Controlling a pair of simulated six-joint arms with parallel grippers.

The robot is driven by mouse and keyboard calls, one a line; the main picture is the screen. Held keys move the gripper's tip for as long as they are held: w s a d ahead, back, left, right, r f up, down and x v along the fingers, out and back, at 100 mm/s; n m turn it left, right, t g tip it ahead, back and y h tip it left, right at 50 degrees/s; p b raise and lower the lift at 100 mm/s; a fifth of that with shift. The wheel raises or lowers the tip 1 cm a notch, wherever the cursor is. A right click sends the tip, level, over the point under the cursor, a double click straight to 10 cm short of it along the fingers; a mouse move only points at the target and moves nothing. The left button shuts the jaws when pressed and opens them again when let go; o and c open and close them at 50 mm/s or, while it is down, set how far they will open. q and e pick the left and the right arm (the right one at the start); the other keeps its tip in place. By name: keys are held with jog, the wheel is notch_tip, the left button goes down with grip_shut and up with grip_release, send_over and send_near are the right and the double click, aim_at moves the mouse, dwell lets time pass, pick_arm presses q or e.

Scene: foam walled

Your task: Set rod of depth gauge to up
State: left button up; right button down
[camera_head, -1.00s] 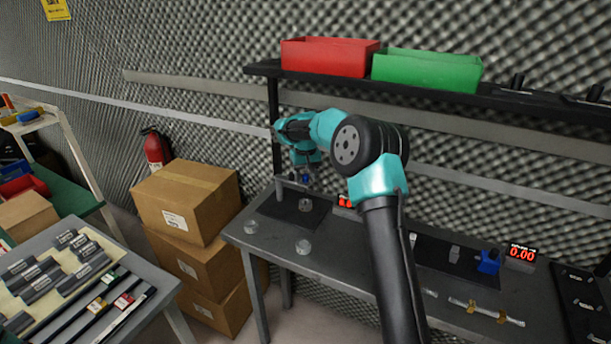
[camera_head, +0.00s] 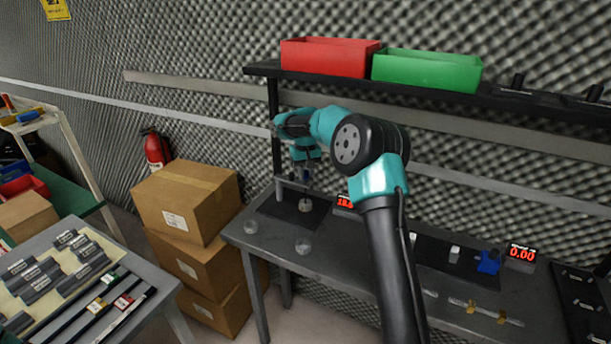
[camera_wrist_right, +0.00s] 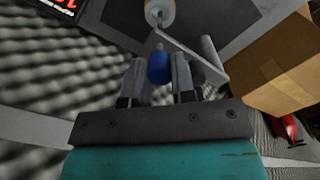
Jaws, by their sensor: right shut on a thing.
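The depth gauge stands at the left end of the dark bench, with a grey post and arm (camera_head: 280,188) on a dark base plate (camera_head: 290,208). The blue top of its rod (camera_head: 306,175) shows above that arm, and in the right wrist view the blue knob (camera_wrist_right: 160,68) sits between my fingers. My right gripper (camera_wrist_right: 160,80) is shut on the blue knob, pointing down over the gauge. A small pale round piece (camera_head: 305,205) lies under the rod. The gauge's red display (camera_head: 345,202) is partly hidden by my right arm. My left gripper is out of view.
Two clear round pieces (camera_head: 303,247) lie on the bench front. A blue device (camera_head: 488,262) and a display reading 0.00 (camera_head: 522,253) stand to the right. A shelf with red (camera_head: 328,57) and green bins (camera_head: 427,70) runs above. Cardboard boxes (camera_head: 185,198) stand left.

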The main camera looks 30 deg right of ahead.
notch_tip(320, 180, up, 4)
jog(key=shift+r, duration=0.1)
jog(key=c, duration=0.9)
grip_release()
jog(key=shift+c, duration=0.2)
jog(key=shift+r, duration=1.8)
jog(key=s+a+r, duration=0.1)
jog(key=s+a, duration=0.7)
jog(key=s, duration=0.5)
jog(key=shift+s+a+r, duration=0.15)
jog(key=shift+s+a, duration=0.05)
jog(key=shift+s, duration=0.1)
